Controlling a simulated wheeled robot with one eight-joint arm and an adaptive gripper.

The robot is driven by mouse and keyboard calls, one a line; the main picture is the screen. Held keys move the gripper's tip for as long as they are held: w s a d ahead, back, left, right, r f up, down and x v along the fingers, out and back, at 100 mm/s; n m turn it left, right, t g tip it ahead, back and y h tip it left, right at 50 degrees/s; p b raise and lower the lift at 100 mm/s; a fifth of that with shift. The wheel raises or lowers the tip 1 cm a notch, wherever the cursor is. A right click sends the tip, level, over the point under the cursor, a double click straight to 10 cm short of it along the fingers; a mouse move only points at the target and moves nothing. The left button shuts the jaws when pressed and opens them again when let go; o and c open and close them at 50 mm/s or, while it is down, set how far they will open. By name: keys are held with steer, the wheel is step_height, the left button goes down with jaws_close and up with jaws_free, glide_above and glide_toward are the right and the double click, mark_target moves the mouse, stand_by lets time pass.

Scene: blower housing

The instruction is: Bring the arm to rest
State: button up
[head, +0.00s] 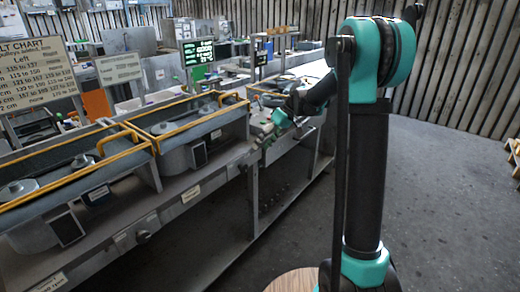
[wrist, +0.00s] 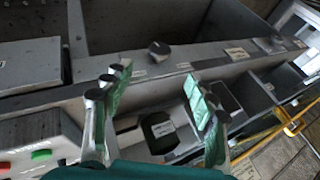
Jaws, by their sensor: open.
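My gripper (head: 280,119) is at the front edge of the long metal bench, at the end of my teal and black arm. It is small and partly lost against the bench in the head view. In the wrist view my gripper (wrist: 152,100) shows two fingers with green pads, spread well apart with nothing held between them. A dark round part and a pale label show beyond the gap. I cannot tell how far the fingers are from the bench.
The metal bench (head: 190,208) runs along the left with yellow-railed troughs. A chart sign (head: 36,68) stands at the left. In the wrist view a box with a green button (wrist: 41,154) is close at lower left.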

steer(key=s+d+f+m+t+h, duration=0.2)
steer(key=s+d, duration=0.4)
steer(key=s, duration=0.3)
steer(key=s+d+f+m+t+h, duration=0.1)
steer(key=s+d+f+m, duration=0.3)
steer(key=s, duration=0.6)
steer(key=s+d+f+m+t+h, duration=0.2)
steer(key=s+d+f+m+h, duration=0.1)
steer(key=s+d, duration=0.5)
step_height(320, 180, down, 3)
steer(key=shift+s+d+r+t+h, duration=0.25)
steer(key=shift+s+h, duration=0.25)
steer(key=shift+s, duration=0.6)
